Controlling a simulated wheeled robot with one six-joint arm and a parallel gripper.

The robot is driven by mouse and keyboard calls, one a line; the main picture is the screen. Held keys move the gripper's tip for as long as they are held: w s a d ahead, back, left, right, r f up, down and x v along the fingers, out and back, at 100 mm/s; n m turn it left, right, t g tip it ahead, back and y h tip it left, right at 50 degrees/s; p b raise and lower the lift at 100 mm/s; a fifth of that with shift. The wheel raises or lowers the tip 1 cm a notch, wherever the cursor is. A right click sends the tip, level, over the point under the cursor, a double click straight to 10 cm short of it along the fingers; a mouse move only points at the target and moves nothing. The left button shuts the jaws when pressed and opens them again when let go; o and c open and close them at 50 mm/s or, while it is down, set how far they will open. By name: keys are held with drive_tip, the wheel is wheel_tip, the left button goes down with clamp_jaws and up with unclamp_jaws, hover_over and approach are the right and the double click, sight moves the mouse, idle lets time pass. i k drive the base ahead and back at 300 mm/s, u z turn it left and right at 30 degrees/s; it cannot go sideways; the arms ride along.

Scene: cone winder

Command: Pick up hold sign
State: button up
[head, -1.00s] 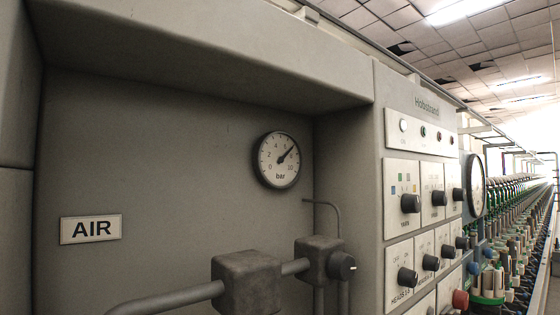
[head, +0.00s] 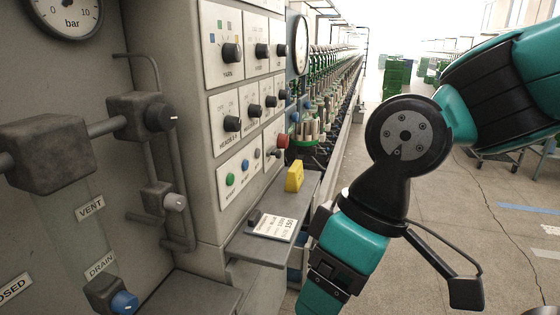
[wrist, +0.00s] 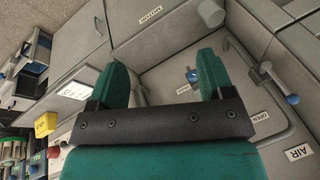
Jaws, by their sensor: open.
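A small yellow upright piece (head: 295,177), which looks like the hold sign, stands on the grey shelf (head: 254,250) of the machine, behind a white printed card. It also shows in the wrist view as a yellow block (wrist: 45,124) at the lower left; its lettering is too small to read. My gripper (wrist: 161,75) shows two teal fingers wide apart with nothing between them. It is to the side of the yellow piece and not touching it. In the head view my arm hangs right of the shelf, and the fingertips are not visible.
The white card (head: 275,225) lies on the shelf near a dark knob or clip. The control panel with knobs and a red button (head: 282,141) rises beside the yellow piece. Pipes and a valve block (head: 42,153) are at the left. Open floor (head: 450,255) lies to the right.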

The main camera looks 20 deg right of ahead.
sight(295, 177)
drive_tip(key=z, duration=0.65)
drive_tip(key=i, duration=0.6)
drive_tip(key=z, duration=0.95)
drive_tip(key=i, duration=0.7)
drive_tip(key=u, duration=0.7)
drive_tip(key=i, duration=0.8)
drive_tip(key=u, duration=0.9)
